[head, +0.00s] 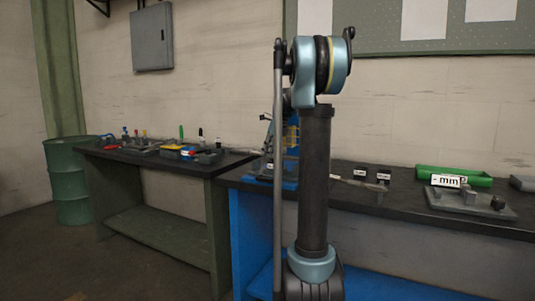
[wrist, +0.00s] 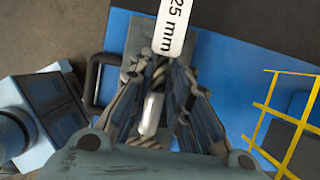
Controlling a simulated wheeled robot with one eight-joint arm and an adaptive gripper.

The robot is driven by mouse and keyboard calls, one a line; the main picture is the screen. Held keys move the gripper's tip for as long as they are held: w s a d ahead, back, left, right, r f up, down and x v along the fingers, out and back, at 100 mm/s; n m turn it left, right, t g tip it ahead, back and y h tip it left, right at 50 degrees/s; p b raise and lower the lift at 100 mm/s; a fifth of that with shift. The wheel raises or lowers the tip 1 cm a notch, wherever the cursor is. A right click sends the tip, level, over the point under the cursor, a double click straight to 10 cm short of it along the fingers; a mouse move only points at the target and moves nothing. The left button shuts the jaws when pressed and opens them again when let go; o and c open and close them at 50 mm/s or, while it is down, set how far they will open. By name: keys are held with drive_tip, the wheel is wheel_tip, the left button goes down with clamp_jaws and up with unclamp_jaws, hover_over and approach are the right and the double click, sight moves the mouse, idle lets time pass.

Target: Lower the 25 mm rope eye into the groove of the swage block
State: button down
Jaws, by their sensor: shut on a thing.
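In the wrist view my gripper (wrist: 161,66) is shut on the rope eye (wrist: 157,78), a twisted grey rope with a pale metal sleeve (wrist: 151,113) between the fingers. A white tag (wrist: 175,28) reading "25 mm" shows just beyond the fingertips and covers part of what lies below. A grey block (wrist: 138,38), likely the swage block, is under the fingertips on a blue base (wrist: 230,75). Its groove is hidden by the tag and fingers. I cannot tell whether the rope touches the block.
A yellow guard frame (wrist: 285,110) stands right of the gripper, and a dark handle (wrist: 98,82) is close on the left. In the head view the blue press (head: 266,168) is partly behind my arm. A green tray (head: 440,174) and small dark blocks (head: 360,171) sit rightward.

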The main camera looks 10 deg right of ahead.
drive_tip(key=shift+f, duration=0.45)
drive_tip(key=c, duration=1.4)
unclamp_jaws()
